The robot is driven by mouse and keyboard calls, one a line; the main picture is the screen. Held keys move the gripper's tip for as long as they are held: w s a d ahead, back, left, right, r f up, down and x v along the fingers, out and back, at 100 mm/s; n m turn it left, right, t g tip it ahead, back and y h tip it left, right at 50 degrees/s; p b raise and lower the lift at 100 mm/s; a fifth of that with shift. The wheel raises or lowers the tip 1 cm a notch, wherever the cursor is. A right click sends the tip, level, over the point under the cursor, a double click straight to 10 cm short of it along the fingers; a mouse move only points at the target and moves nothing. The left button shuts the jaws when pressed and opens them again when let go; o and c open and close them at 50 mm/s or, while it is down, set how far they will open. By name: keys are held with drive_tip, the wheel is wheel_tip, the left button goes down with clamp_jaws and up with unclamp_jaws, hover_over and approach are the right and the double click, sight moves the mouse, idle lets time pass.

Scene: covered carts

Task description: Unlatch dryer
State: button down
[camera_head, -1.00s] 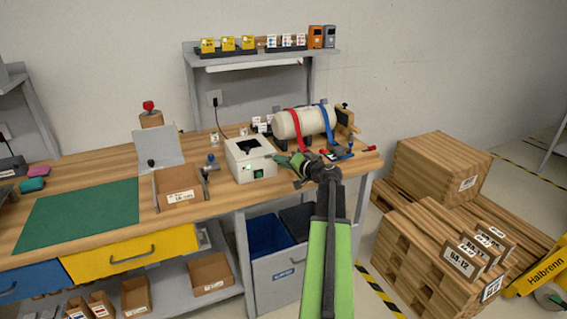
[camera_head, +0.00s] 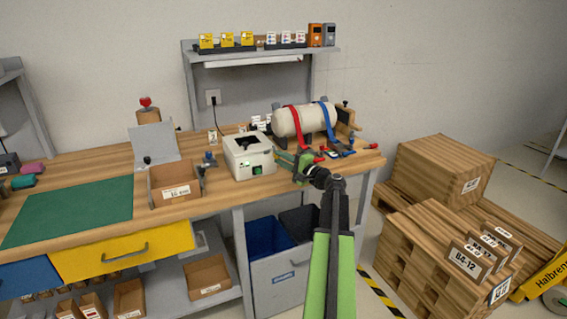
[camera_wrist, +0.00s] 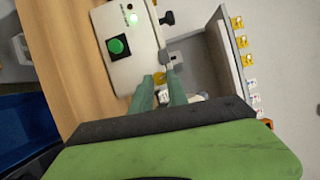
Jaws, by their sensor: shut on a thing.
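My gripper (camera_head: 279,157) is at the right side of the box.
A cream tank (camera_head: 300,121) with red and blue straps lies behind my gripper, with small tools nearby. A cardboard bin (camera_head: 173,184) stands left of the box. Pallets and crates (camera_head: 440,172) stand on the floor at right. The green mat (camera_head: 70,213) is clear.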

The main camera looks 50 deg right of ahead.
drive_tip(key=shift+a+f, duration=0.1)
drive_tip(key=shift+a, duration=0.05)
idle(0.3)
drive_tip(key=c, duration=1.3)
unclamp_jaws()
drive_tip(key=shift+m, duration=0.3)
drive_tip(key=s+b, duration=0.1)
drive_tip(key=s, duration=1.6)
drive_tip(key=shift+s+f, duration=0.2)
drive_tip(key=shift+f, duration=0.25)
